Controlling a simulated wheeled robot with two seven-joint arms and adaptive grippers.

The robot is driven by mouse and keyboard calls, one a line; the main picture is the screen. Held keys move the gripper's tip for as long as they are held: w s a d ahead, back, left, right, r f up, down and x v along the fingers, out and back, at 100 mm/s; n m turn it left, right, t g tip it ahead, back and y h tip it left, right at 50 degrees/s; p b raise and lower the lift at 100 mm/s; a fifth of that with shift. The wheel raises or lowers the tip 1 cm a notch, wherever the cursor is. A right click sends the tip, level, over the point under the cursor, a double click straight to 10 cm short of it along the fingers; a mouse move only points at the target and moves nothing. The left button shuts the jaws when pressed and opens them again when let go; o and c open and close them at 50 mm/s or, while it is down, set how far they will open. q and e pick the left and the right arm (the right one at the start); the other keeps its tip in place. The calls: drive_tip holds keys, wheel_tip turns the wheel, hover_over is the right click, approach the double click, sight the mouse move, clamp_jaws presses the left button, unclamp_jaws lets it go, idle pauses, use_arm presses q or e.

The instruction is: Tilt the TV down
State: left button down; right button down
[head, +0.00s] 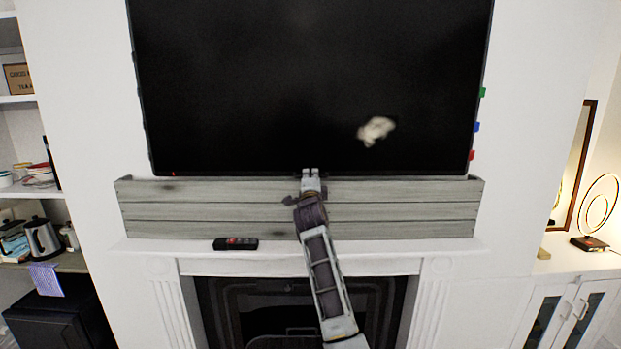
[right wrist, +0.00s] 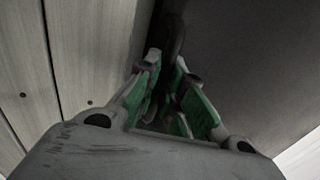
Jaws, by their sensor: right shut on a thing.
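The TV (head: 310,80) is a large black screen on the white wall above the mantel. Its bottom edge runs just above a grey wooden plank box. My right gripper (head: 310,172) reaches up to the middle of that bottom edge, in front of the planks. In the right wrist view my right gripper (right wrist: 168,80) has its green-padded fingers close together at a dark part, shut on the TV's lower edge area; the exact grip is dark and hard to make out. The TV's dark surface (right wrist: 240,60) fills the right of that view. My left gripper is not in view.
The grey plank box (head: 400,210) stands on the white mantel (head: 470,250) under the TV. A black remote (head: 235,244) lies on the mantel, left of my arm. Shelves with a kettle (head: 43,238) are at the left, and a ring lamp (head: 592,215) is at the right.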

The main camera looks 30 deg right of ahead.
drive_tip(key=shift+w+d+f, duration=0.1)
drive_tip(key=shift+w+d+f+t+h+b, duration=0.2)
drive_tip(key=shift+w+d+b, duration=0.15)
drive_tip(key=shift+w+b, duration=0.25)
drive_tip(key=shift+w+d+f+t+h+b, duration=0.1)
drive_tip(key=shift+w+d+t+b, duration=0.15)
drive_tip(key=shift+w+b, duration=0.25)
drive_tip(key=c, duration=1.5)
unclamp_jaws()
drive_tip(key=shift+s+a+f, duration=0.1)
drive_tip(key=shift+s, duration=0.1)
